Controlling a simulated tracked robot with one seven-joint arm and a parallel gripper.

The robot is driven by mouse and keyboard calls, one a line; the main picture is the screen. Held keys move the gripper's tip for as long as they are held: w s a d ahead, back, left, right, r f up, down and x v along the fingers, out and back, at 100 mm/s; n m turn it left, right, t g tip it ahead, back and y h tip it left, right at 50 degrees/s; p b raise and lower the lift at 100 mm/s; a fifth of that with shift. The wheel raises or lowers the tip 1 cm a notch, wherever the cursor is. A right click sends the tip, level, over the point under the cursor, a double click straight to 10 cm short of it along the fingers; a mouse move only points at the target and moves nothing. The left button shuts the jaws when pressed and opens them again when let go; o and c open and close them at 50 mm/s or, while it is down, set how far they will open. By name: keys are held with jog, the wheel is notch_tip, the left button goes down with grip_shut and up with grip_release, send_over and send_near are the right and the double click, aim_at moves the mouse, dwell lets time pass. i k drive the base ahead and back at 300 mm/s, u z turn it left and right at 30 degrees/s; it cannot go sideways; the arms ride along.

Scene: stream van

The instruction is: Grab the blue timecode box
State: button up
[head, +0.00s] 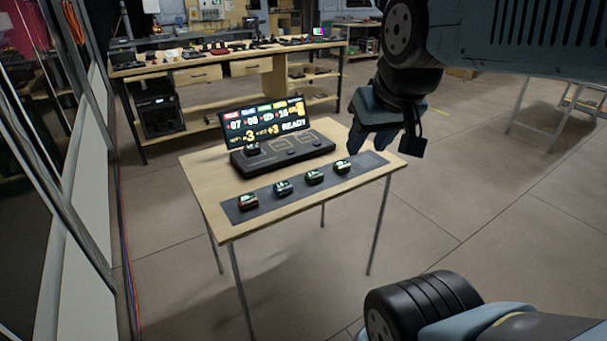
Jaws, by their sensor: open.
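Several small dark boxes lie in a row on a dark grey mat (228,213) along the front of a small wooden table (222,226). The second from the left looks bluish and is likely the blue timecode box (283,188). Its neighbours are a reddish box (248,202) on the left, a greenish box (314,177) on the right and a reddish-orange one (341,167) at the right end. My gripper (368,146) is open and empty, pointing down near the table's back right corner, to the right of and apart from the blue box.
A black console with a lit screen (265,120) reading "READY" stands at the back of the table; another small dark box (253,149) sits on its left part. A workbench (190,75) stands behind. A glass-and-white partition (80,200) runs along the left.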

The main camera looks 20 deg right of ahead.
aim_at(283, 188)
jog(key=u, duration=0.4)
jog(key=i, duration=0.15)
jog(key=z, duration=2.35)
jog(key=k, duration=0.45)
jog(key=u, duration=0.75)
